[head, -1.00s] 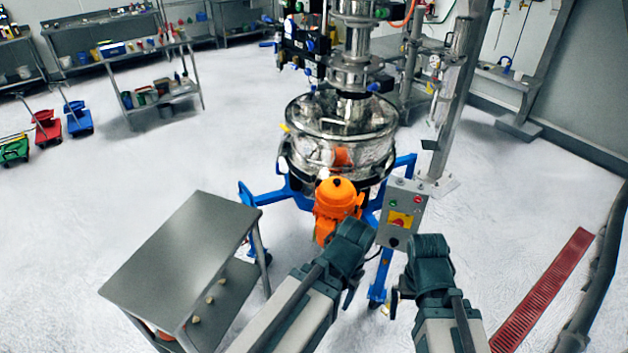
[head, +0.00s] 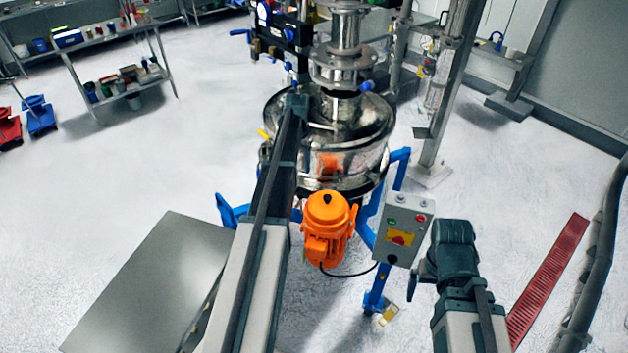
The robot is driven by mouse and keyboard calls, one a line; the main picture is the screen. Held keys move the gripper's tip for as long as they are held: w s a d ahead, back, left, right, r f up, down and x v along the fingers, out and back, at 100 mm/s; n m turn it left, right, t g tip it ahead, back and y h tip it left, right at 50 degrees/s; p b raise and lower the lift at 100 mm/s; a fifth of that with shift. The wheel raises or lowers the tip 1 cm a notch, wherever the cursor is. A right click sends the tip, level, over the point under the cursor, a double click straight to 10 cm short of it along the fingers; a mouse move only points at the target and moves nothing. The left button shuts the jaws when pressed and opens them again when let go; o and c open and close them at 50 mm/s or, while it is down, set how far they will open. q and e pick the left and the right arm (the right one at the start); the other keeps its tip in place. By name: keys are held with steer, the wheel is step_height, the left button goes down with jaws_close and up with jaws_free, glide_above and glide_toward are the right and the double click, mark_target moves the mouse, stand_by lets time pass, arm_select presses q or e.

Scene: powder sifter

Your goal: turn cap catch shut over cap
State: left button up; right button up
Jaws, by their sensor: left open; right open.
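The steel powder sifter (head: 345,150) stands in the middle, with a round lid and a steel inlet column (head: 345,40) above it. The cap and its catch are too small to tell apart from the other lid fittings. My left gripper (head: 297,103) is at the far end of its outstretched arm, over the left rear part of the lid. Its fingers are barely visible, and I cannot tell whether they touch anything. The arm hides part of the sifter's left side. My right gripper (head: 418,278) is open and empty, in front of the sifter, right of the control box.
An orange motor (head: 328,225) and a grey control box (head: 402,230) are at the sifter's front. Blue frame legs (head: 376,290) stand below. A grey table (head: 150,285) is at the lower left. A steel post (head: 452,90) rises at the right. Open floor lies between.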

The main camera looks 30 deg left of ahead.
mark_target(300, 193)
arm_select(q)
step_height(300, 193, down, 14)
steer(key=b, duration=1.4)
steer(key=shift+w+a, duration=0.15)
steer(key=shift+r, duration=0.1)
jaws_close()
